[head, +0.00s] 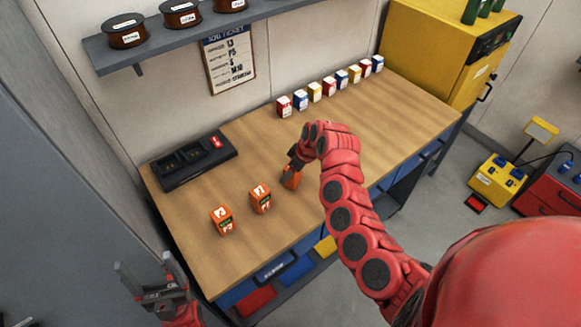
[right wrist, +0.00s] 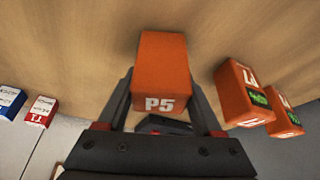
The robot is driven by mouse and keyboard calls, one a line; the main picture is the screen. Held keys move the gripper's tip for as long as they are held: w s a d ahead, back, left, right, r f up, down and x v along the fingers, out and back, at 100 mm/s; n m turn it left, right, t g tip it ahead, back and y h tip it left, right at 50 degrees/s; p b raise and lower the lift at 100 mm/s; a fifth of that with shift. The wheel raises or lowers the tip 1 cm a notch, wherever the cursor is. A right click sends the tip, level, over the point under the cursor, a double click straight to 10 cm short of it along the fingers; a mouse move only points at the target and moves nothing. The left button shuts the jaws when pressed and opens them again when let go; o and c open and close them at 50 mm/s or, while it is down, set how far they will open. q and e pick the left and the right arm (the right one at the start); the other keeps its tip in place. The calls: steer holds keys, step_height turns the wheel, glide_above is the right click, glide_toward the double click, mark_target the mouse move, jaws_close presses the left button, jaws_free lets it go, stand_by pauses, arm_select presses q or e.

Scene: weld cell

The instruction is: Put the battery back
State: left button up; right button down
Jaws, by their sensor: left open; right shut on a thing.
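My right gripper (head: 296,165) is shut on an orange battery (head: 290,180) over the middle of the bench. In the right wrist view this battery (right wrist: 162,75) reads P5 and sits between the two fingers (right wrist: 164,118). I cannot tell whether it touches the bench top. Two more orange batteries, one (head: 260,198) nearer and one (head: 222,220) further left, stand on the bench; they also show at the right wrist view's right (right wrist: 246,92). A black charger (head: 192,160) with dark bays and a red spot lies at the bench's back left. My left gripper (head: 155,278) is open and empty, off the bench's front left.
A row of small coloured boxes (head: 328,86) stands along the back of the wooden bench (head: 400,110). A shelf (head: 180,38) with dark spools and a job ticket (head: 229,59) are above. A yellow cabinet (head: 435,50) stands at the right end. The bench between charger and boxes is clear.

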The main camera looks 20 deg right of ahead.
steer(key=shift+f, duration=0.2)
steer(key=shift+c, duration=0.2)
jaws_free()
